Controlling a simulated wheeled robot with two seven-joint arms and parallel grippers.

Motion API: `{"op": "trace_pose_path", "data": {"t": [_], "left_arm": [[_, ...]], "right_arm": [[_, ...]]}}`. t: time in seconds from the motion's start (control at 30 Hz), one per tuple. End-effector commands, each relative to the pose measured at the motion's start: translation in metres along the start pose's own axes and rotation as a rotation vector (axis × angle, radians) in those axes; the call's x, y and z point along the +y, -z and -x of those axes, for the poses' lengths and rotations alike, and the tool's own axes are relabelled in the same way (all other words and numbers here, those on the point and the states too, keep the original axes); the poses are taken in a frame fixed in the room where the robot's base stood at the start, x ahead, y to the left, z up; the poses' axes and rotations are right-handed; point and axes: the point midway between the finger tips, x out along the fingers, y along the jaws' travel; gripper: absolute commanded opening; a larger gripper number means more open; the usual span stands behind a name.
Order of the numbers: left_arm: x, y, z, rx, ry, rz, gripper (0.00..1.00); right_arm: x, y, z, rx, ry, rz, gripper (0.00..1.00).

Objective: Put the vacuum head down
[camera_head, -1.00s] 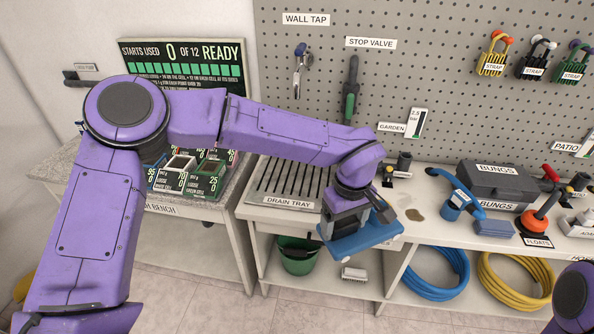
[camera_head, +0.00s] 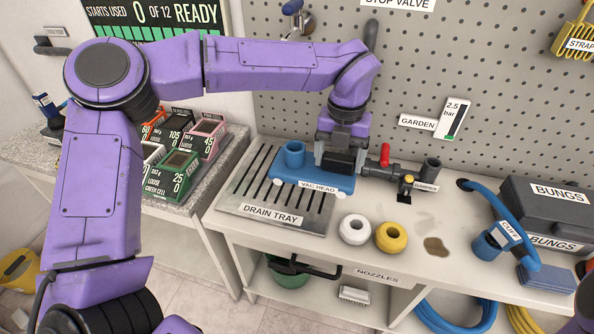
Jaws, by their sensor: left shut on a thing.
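The blue vacuum head (camera_head: 292,172), with a round blue socket on top, is at the back right of the drain tray (camera_head: 262,212). A VAC HEAD label shows along its front edge. My left gripper (camera_head: 338,163) points down from above and is shut on the vacuum head toward its right end. The head looks level and lies at or just over the slatted tray; I cannot tell whether it rests fully on it. The fingertips are partly hidden. My right gripper is not in view.
A valve with a red handle (camera_head: 385,155) stands just right of my left gripper. A white nozzle ring (camera_head: 354,229) and a yellow one (camera_head: 391,237) sit in front. The tray's front left is bare. The pegboard (camera_head: 480,90) rises behind.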

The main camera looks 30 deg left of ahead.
Motion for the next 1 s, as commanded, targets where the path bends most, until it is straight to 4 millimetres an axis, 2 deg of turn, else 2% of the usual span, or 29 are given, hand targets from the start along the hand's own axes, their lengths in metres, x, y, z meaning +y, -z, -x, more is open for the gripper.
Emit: {"op": "trace_pose_path", "data": {"t": [0.03,0.2,0.33,0.47,0.6,0.73,1.0], "left_arm": [[0.014,-0.006,-0.003,0.003,0.001,0.002,0.39],[0.057,-0.025,-0.029,0.004,0.001,-0.002,0.39],[0.074,-0.033,-0.054,0.002,0.001,-0.003,0.39],[0.084,-0.036,-0.066,0.001,0.0,-0.003,0.39],[0.1,-0.042,-0.088,0.004,-0.001,-0.001,0.39],[0.098,-0.041,-0.11,0.002,0.0,-0.004,0.39],[0.098,-0.042,-0.115,0.0,0.001,-0.003,0.39]], "right_arm": [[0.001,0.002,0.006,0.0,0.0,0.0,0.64],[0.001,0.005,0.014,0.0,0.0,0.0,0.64],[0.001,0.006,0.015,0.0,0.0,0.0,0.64],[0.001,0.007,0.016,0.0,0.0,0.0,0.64],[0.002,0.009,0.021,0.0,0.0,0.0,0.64],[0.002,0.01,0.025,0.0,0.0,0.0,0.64],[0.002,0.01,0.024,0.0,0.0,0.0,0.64]]}}
